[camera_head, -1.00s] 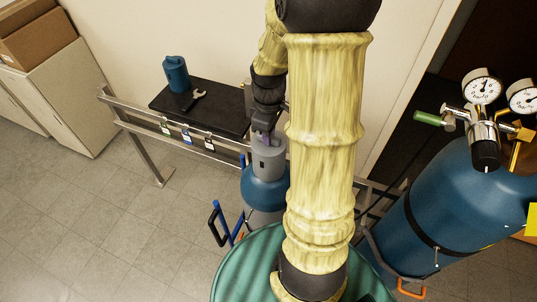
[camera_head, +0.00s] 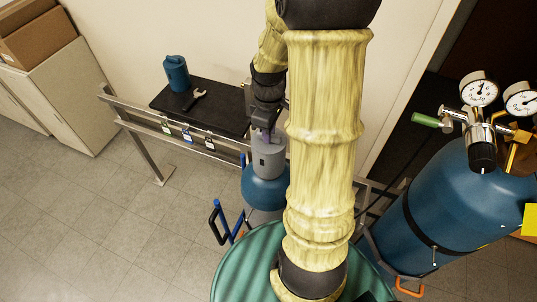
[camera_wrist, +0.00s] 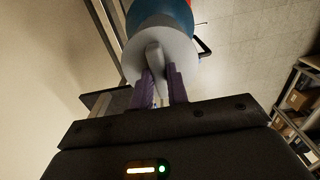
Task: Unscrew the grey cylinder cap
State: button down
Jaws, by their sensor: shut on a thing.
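The grey cylinder cap (camera_head: 268,160) sits on top of a blue gas cylinder (camera_head: 264,190) in the middle of the head view, partly behind my arm. In the wrist view the round grey cap (camera_wrist: 178,48) faces my gripper and has a raised ridge across its top. The blue cylinder (camera_wrist: 160,10) shows beyond it. My gripper (camera_head: 265,139) is above the cap, and its purple fingers (camera_wrist: 160,85) are shut on the ridge. The cap appears to be still seated on the cylinder.
A black shelf (camera_head: 222,118) holds a blue cap (camera_head: 176,73) and a wrench (camera_head: 195,99). A metal rail (camera_head: 140,150) with tags runs below. A larger blue cylinder (camera_head: 420,215) with gauges (camera_head: 479,90) stands right.

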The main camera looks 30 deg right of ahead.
jog(key=shift+r+p, duration=1.5)
jog(key=shift+r, duration=0.3)
jog(key=shift+r+p, duration=0.75)
jog(key=shift+r, duration=1.75)
notch_tip(320, 180, up, 7)
jog(key=shift+d, duration=0.1)
